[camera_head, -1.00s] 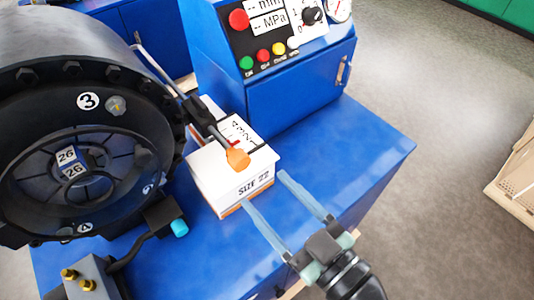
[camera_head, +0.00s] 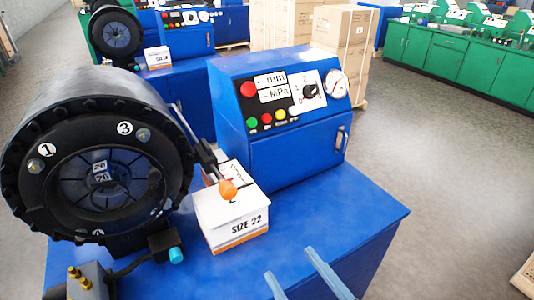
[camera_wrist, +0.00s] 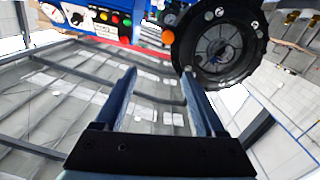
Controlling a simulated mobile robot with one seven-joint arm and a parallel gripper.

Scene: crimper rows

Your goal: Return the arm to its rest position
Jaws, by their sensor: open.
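My gripper (camera_head: 298,272) shows at the bottom edge of the head view, only its two light blue fingers in the picture. The fingers are apart, with nothing between them. They are over the front part of the blue machine bench (camera_head: 345,230), to the right of and in front of the white box marked SIZE 22 (camera_head: 232,225). In the wrist view my gripper (camera_wrist: 157,78) is also open and empty, its fingers pointing towards the machine and a ceiling behind. The rest of my arm is out of the head view.
The black round crimper head (camera_head: 95,165) stands at the left. A lever with an orange knob (camera_head: 228,189) leans over the box. The blue control panel (camera_head: 290,110) rises behind. Brown cartons (camera_head: 338,55) and green cabinets (camera_head: 450,62) stand farther back.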

